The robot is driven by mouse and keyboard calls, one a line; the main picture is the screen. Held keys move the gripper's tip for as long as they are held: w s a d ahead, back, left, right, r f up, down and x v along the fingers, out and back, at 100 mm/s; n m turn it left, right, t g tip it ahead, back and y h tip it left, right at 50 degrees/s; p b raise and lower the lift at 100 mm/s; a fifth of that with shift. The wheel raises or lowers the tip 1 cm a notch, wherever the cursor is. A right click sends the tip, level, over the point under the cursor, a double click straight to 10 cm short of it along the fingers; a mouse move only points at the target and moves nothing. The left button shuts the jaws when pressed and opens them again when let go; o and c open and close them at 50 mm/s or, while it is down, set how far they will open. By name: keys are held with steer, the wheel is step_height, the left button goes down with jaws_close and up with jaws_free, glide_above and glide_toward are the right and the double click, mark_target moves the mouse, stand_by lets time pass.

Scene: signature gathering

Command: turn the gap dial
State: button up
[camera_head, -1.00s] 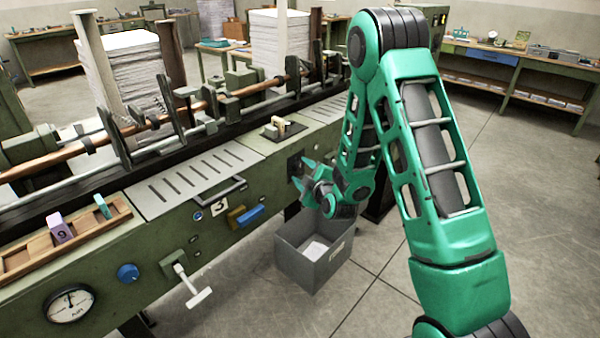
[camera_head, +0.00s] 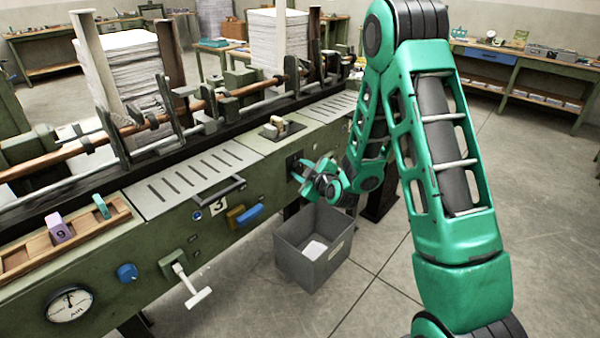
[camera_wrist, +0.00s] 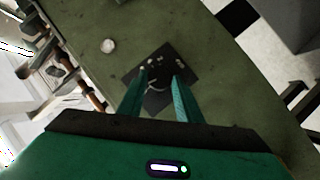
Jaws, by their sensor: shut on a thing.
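The dial (camera_wrist: 158,86) sits on a dark square plate (camera_wrist: 183,66) on the green machine's front panel. In the wrist view my gripper (camera_wrist: 160,80) has a finger on each side of the dial and is shut on it. The dial's markings are too small and dark to read. In the head view my gripper (camera_head: 298,170) is at the dark plate (camera_head: 292,161), and its fingers hide most of the dial.
A grey open bin (camera_head: 290,262) with paper inside stands on the floor below my gripper. The floor to the right is clear.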

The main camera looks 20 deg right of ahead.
steer(key=m+g, duration=0.1)
steer(key=d+m+y, duration=0.1)
steer(key=m, duration=0.1)
steer(key=shift+g+y, duration=0.3)
steer(key=shift+g, duration=0.1)
steer(key=shift+w+d+m+g+y, duration=0.1)
steer(key=shift+d+m+g+y, duration=0.15)
steer(key=shift+m+g+y, duration=0.75)
steer(key=m+y, duration=0.2)
steer(key=m, duration=0.1)
steer(key=shift+w+d+g, duration=0.1)
steer(key=shift+d+g, duration=0.1)
steer(key=shift+g, duration=0.1)
steer(key=shift+w+d+f+m+g+y, duration=0.1)
steer(key=shift+m+g+y, duration=0.1)
steer(key=shift+m+y, duration=0.4)
steer(key=shift+d+f+m+g+y, duration=0.1)
steer(key=shift+m+g+y, duration=0.1)
steer(key=shift+m+y, duration=0.35)
steer(key=shift+a+r+m, duration=0.1)
steer(key=shift+m, duration=0.15)
steer(key=o, duration=1)
steer(key=shift+o, duration=0.2)
steer(key=shift+w+r, duration=0.1)
